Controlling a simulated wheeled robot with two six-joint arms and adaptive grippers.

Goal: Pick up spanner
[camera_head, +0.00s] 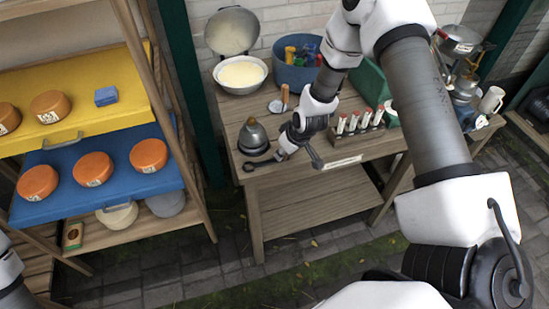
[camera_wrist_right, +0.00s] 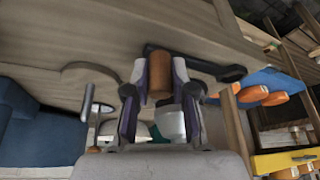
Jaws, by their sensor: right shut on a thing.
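The dark spanner (camera_head: 252,166) shows at the front edge of the wooden table, its ring end toward the left. My right gripper (camera_head: 287,152) is at its other end. In the right wrist view the dark bar of the spanner (camera_wrist_right: 222,71) runs beyond the fingers, and a brown cylindrical piece that seems to belong to it is between the fingertips of my right gripper (camera_wrist_right: 160,88). The gripper is shut on it. Whether the spanner touches the table I cannot tell. My left gripper is out of view.
On the table (camera_head: 310,188) stand a grey cone-shaped vessel (camera_head: 253,140), a pale-filled pot (camera_head: 241,74), a blue bin (camera_head: 291,76) and a rack of red-topped bottles (camera_head: 358,126). A shelf with yellow (camera_head: 105,85) and blue (camera_head: 120,181) boards carrying orange wheels is at left.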

